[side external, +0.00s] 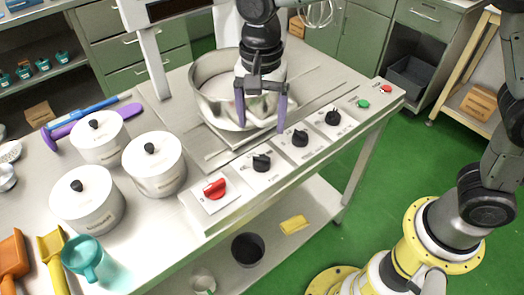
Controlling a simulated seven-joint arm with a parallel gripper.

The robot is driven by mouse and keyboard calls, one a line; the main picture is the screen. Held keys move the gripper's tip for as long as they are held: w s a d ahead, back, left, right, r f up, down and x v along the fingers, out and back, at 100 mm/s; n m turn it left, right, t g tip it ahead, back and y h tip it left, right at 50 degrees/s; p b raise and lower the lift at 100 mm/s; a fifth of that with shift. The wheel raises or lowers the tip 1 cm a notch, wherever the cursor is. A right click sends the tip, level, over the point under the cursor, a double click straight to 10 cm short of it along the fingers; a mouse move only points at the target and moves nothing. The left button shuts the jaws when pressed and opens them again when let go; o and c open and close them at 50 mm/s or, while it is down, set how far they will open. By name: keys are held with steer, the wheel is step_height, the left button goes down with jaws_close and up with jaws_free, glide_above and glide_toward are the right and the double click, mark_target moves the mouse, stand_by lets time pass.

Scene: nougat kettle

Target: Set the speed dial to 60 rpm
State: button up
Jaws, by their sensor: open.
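The sloped control panel runs along the table's front right edge. It carries a red knob (214,188) and three black dials: a near one (262,161), a middle one (300,138) and a far one (333,117). The labels and scale marks are too small to read, so I cannot tell which is the speed dial or where it points. My gripper (261,116) is open and points down, with purple fingers apart and nothing between them. In the picture it is in front of the steel bowl and above the near and middle dials, apart from them.
A steel kettle bowl (207,84) stands just behind my gripper. A green button (363,103) and a red button (386,89) are at the panel's far right end. White lidded pots (155,168), scoops (53,258) and a teal jug (83,256) crowd the table's left.

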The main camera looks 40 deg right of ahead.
mark_target(262, 157)
step_height(262, 157, down, 11)
steer(key=shift+r, duration=0.2)
steer(key=shift+c, duration=0.2)
jaws_close()
steer(key=shift+n, duration=2.3)
steer(key=shift+o, duration=0.2)
jaws_free()
steer(key=shift+r, duration=0.1)
step_height(262, 157, up, 14)
